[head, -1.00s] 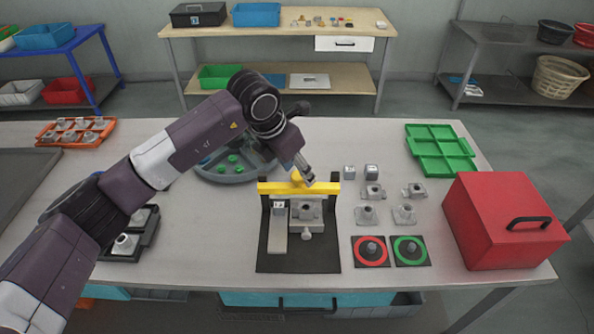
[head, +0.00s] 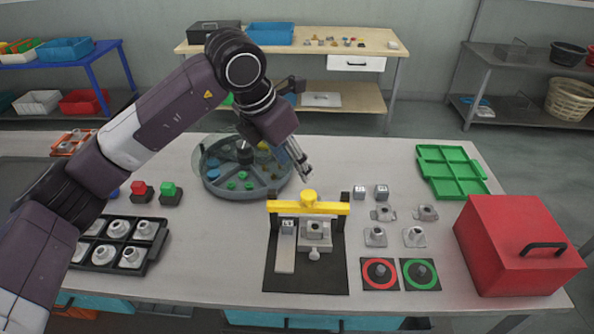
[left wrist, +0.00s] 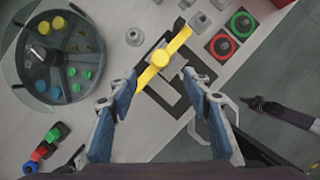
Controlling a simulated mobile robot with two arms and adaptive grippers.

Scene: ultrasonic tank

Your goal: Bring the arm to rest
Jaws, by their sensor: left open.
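My left gripper (head: 300,165) is open and empty above the table, behind the fixture in the head view. Its parted fingers (left wrist: 160,78) show in the left wrist view with nothing between them. Below them is the yellow bar with a round knob (head: 309,198), standing across the fixture on a black base plate (head: 320,278). The yellow bar also shows in the left wrist view (left wrist: 160,58). My left arm comes in from the left, over the table. A dark, narrow arm end of mine (left wrist: 262,105) shows at the right of the left wrist view; its fingers are unclear.
A round divided tray under a clear cover (head: 245,175) stands left of my gripper. A black tray of metal parts (head: 155,258), red box (head: 520,240), green tray (head: 452,172), red ring (head: 380,285) and green ring (head: 437,275) occupy the table.

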